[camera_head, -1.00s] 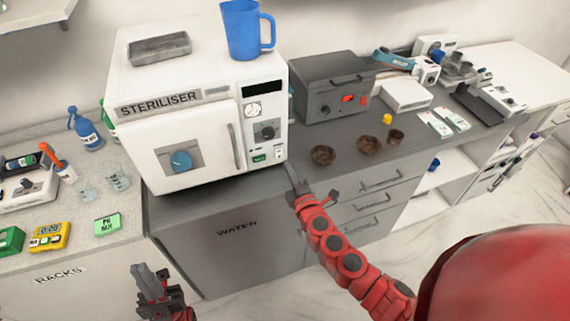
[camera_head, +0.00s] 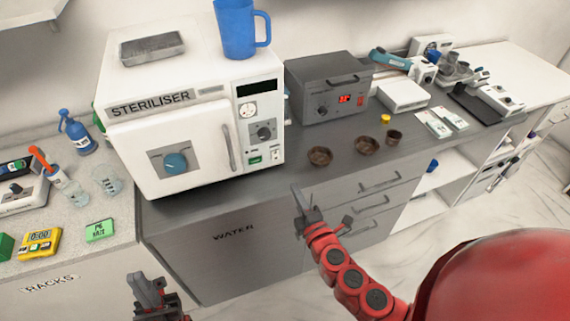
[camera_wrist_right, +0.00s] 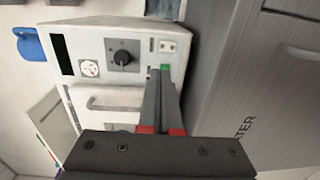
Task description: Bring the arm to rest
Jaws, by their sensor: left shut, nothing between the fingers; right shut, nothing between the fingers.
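My right gripper (camera_head: 301,197) is on the red arm, in front of the grey counter's front edge, right of the steriliser. It is shut and empty; its closed fingers (camera_wrist_right: 163,88) also show in the right wrist view, overlapping the steriliser's lower panel there. My left gripper (camera_head: 148,291) is low at the bottom left, in front of the cabinet marked WATER. It is shut with nothing in it. The white steriliser (camera_head: 200,180) stands on the counter with its door closed; it also shows tilted in the right wrist view (camera_wrist_right: 110,80).
A blue jug (camera_head: 235,30) and a grey tray (camera_head: 152,47) sit on the steriliser. A grey box with a red display (camera_head: 325,90) and several small brown bowls (camera_head: 320,156) stand to its right. Drawer handles (camera_head: 379,182) stick out near my right arm. Floor shows at the lower right.

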